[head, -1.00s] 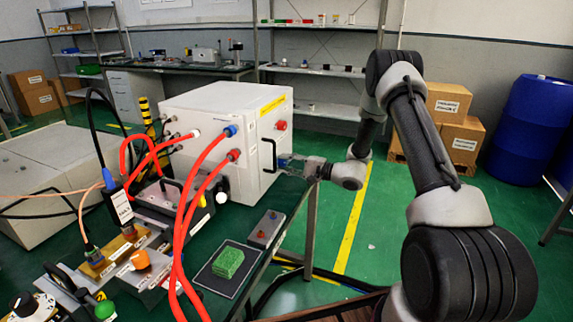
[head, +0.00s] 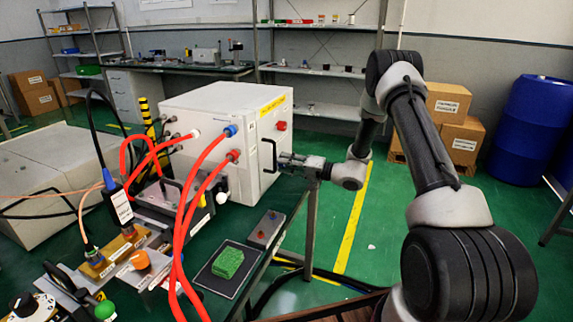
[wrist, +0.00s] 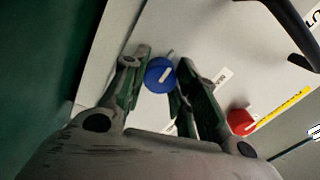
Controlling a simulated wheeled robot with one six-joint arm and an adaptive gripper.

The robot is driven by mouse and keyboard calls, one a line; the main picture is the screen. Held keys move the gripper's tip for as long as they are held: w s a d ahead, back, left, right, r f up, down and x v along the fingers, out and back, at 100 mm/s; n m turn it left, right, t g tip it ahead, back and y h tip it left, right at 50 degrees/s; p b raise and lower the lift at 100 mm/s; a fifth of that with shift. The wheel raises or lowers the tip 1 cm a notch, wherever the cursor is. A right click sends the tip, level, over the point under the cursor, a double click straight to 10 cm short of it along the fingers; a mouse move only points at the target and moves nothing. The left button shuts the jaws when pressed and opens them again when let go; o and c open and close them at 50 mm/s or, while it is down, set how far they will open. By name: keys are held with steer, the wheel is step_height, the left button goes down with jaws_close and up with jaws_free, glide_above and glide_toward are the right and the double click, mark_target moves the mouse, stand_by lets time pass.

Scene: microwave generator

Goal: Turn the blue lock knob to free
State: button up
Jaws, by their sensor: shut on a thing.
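The blue lock knob (wrist: 160,76) is on the light face of the white cabinet (head: 205,130). A white bar marks its front. In the wrist view my gripper (wrist: 162,72) has one finger on each side of the knob and is shut on it. In the head view my gripper (head: 284,160) is at the cabinet's right-hand face, beside the black handle, and the knob is hidden there. White labels (wrist: 222,77) lie beside the knob, partly covered by a finger; their text is not readable enough to tell the free position.
A black handle (head: 269,155) stands out close to my gripper. A red knob (wrist: 241,121) sits on the same cabinet, right of the blue one in the wrist view. Red hoses (head: 196,190) run in front of the cabinet. Open green floor (head: 400,225) lies to the right.

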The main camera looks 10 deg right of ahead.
stand_by(0.3)
steer(key=o, duration=1)
steer(key=v, duration=1.2)
